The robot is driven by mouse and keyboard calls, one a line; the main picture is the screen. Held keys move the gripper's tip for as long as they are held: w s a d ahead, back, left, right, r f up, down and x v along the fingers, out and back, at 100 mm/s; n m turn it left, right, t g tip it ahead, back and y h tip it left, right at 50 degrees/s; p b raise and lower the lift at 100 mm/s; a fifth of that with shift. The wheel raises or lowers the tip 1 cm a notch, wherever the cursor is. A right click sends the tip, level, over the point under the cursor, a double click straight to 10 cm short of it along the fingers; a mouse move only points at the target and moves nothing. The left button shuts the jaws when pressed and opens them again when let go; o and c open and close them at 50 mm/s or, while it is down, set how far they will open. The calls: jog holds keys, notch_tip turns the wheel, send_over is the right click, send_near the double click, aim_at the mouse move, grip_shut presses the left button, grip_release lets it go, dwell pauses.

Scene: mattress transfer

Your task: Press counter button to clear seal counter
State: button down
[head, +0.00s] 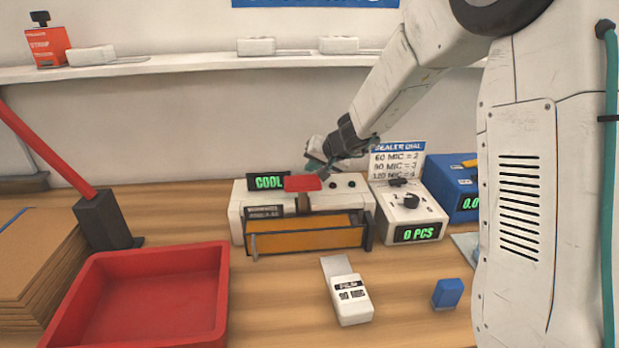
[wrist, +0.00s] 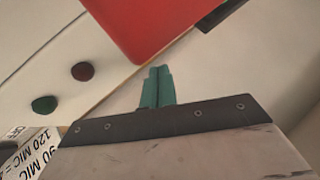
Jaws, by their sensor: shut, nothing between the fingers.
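The white sealer (head: 355,200) stands at the back of the table with a green "COOL" display (head: 268,182) and a red lever pad (head: 303,183). Two small round buttons sit on it right of the pad; the wrist view shows a dark red button (wrist: 83,71) and a green button (wrist: 44,104). Right of the sealer is a white dial box (head: 411,212) whose display (head: 417,233) reads "0 PCS". My gripper (head: 318,166) is above the sealer, behind the red pad. In the wrist view its green fingers (wrist: 157,84) are shut and empty, beside the red pad. I cannot tell which button is the counter's.
A red tray (head: 222,290) and cardboard stack (head: 35,260) are at left, with a red-handled lever (head: 45,150). A white film tag (head: 348,295) and blue block (head: 447,294) lie in front. A blue scale (head: 455,190) stands right. A shelf (head: 190,69) runs above.

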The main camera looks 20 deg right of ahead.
jog(key=shift+r, duration=0.1)
jog(key=shift+r, duration=2.4)
jog(key=s+a+r+n+g+y, duration=0.1)
jog(key=s+a+r, duration=0.15)
jog(key=s, duration=0.35)
jog(key=s+a+r+n+g, duration=0.1)
jog(key=s+r+n, duration=0.1)
jog(key=s+r, duration=0.3)
jog(key=s+d+f+g+h, duration=0.1)
jog(key=s+d+g+h, duration=0.1)
jog(key=s, duration=1.5)
jog(key=s+d+f+n+g+h, duration=0.1)
jog(key=s+d+g+h, duration=0.1)
jog(key=s, duration=1.5)
jog(key=shift+d+f+g+h, duration=0.2)
jog(key=shift+d+g+h, duration=0.3)
jog(key=shift+d, duration=0.5)
